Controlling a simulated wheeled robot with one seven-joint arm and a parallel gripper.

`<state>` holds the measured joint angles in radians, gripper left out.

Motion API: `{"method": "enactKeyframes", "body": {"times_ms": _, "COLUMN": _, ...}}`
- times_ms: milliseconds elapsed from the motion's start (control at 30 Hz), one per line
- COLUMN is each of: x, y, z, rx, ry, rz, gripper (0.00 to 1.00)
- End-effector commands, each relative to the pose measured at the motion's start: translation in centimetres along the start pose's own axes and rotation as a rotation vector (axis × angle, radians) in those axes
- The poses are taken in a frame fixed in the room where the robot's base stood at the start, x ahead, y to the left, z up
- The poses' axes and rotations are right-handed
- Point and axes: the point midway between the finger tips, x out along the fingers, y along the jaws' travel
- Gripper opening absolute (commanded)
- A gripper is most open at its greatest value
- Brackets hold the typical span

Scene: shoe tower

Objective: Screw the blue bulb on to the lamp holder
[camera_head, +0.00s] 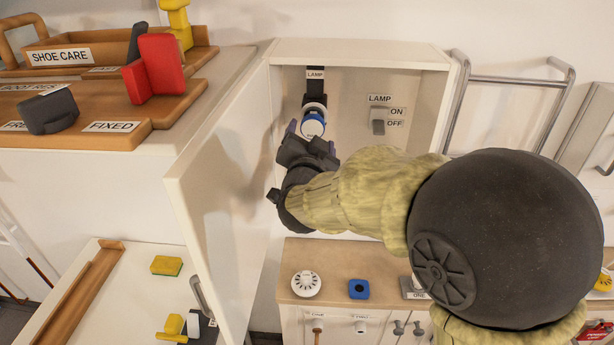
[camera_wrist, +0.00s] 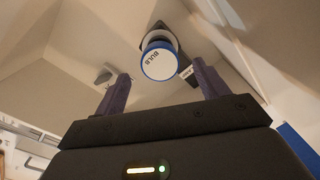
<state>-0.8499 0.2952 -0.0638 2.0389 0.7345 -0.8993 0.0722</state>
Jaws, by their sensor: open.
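The blue bulb (camera_head: 313,124) is at the lamp holder (camera_head: 315,88), below the LAMP label inside the open wall cabinet. In the wrist view the bulb (camera_wrist: 159,62) shows as a white disc with a blue rim, marked BULB, up against the dark holder (camera_wrist: 160,30). Whether its thread is fully seated cannot be told. My gripper (camera_head: 307,133) is just below the bulb in the head view. In the wrist view my gripper's two purple fingers (camera_wrist: 160,85) stand wide apart with nothing between them, and the bulb appears beyond their tips.
A lamp switch (camera_head: 378,121) with ON and OFF labels is on the cabinet's back wall. The open cabinet door (camera_head: 225,200) stands to the left of my arm. A counter (camera_head: 388,292) below holds a white round device (camera_head: 306,283) and a blue block (camera_head: 358,289).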

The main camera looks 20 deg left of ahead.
Motion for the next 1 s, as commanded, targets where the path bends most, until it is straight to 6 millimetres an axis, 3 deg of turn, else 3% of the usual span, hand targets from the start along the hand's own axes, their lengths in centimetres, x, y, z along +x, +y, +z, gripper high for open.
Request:
{"method": "enactKeyframes", "body": {"times_ms": 600, "x": -12.1, "y": 0.0, "z": 0.1, "rx": 0.002, "ry": 0.002, "rz": -0.002, "gripper": 0.73}}
{"method": "enactKeyframes", "body": {"times_ms": 767, "x": -13.6, "y": 0.0, "z": 0.1, "rx": 0.0, "ry": 0.001, "rz": -0.002, "gripper": 0.73}}
{"method": "enactKeyframes", "body": {"times_ms": 1000, "x": -13.8, "y": 0.0, "z": 0.0, "rx": -0.001, "ry": 0.001, "rz": 0.0, "gripper": 0.73}}
